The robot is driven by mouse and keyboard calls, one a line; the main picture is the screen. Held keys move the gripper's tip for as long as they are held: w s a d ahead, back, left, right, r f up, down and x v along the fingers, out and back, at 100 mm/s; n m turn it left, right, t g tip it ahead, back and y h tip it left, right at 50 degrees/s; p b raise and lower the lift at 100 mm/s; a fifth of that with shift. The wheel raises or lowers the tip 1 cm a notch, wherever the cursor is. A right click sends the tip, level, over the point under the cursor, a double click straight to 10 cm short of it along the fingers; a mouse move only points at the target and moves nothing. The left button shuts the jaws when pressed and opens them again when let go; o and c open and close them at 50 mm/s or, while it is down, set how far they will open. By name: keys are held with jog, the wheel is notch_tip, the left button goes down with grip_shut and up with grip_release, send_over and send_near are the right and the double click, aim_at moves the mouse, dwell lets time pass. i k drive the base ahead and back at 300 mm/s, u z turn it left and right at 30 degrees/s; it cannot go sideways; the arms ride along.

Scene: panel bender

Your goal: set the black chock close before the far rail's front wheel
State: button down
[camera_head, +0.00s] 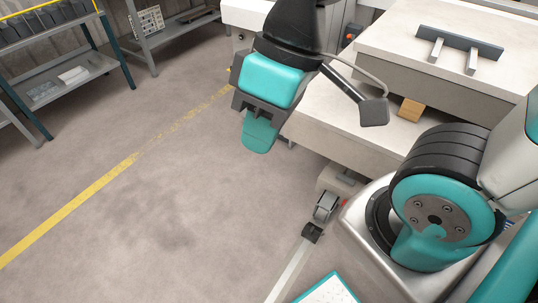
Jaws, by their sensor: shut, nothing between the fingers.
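The black chock (312,232) sits on the pale floor rail (288,272), just in front of a grey wheel (326,206) at the machine's lower corner. The chock looks very close to the wheel; I cannot tell whether they touch. My gripper (259,138), with teal fingers, is shut and empty. It hangs up and left of the chock in the picture, clearly apart from it. No other rail shows; my own body covers the lower right.
The pale machine (335,133) fills the upper right, with a wooden block (411,109) on its lower ledge and a grey handled bar (459,44) on top. Shelving (62,80) stands at the upper left. The floor between is clear, crossed by a yellow line (95,188).

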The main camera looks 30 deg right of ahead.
aim_at(310, 231)
jog(key=u, duration=2.1)
jog(key=i, duration=1.65)
jog(key=z, duration=3.8)
